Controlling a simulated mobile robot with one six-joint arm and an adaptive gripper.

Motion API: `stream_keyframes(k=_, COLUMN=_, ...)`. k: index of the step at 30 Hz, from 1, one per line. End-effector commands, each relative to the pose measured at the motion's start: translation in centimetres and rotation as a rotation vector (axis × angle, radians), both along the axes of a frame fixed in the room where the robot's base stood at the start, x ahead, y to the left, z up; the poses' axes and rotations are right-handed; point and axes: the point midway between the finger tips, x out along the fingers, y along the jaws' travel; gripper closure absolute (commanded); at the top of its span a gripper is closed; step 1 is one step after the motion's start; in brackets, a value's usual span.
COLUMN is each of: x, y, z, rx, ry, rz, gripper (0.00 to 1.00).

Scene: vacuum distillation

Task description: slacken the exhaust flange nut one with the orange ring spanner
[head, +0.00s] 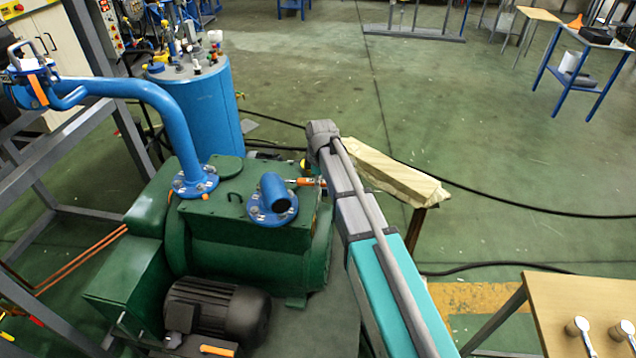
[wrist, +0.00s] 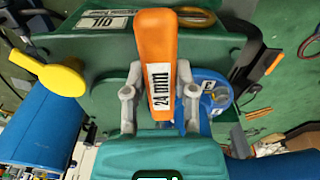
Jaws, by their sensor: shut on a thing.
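My gripper (wrist: 160,98) is shut on the orange ring spanner (wrist: 157,45), marked 24 mm, with a finger on each side of its handle. In the head view the spanner (head: 304,181) lies roughly level, just right of the short blue pipe stub's flange (head: 272,215) on the green pump. Its far end points at that flange; I cannot tell whether the ring sits around a nut. In the wrist view part of a blue flange with white labels (wrist: 212,97) shows right of the gripper. Nut one cannot be singled out. My arm hides most of the gripper in the head view.
A second blue flange (head: 194,183) with a curved blue pipe (head: 150,92) stands left of the stub. A blue tank (head: 205,110) is behind. A yellow handle (wrist: 62,78) sticks out at left in the wrist view. A wooden table (head: 560,300) is front right.

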Motion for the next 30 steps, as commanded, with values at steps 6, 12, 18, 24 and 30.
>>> stream_keyframes(k=6, x=0.0, y=0.0, z=-0.5, rx=0.000, ry=0.000, rz=0.000, gripper=1.00)
stream_keyframes(k=12, x=0.0, y=0.0, z=-0.8, rx=0.000, ry=0.000, rz=0.000, gripper=1.00)
stream_keyframes(k=18, x=0.0, y=0.0, z=-1.2, rx=0.000, ry=0.000, rz=0.000, gripper=1.00)
stream_keyframes(k=24, x=0.0, y=0.1, z=-1.4, rx=0.000, ry=0.000, rz=0.001, gripper=1.00)
stream_keyframes(k=30, x=0.0, y=0.1, z=-1.5, rx=0.000, ry=0.000, rz=0.001, gripper=1.00)
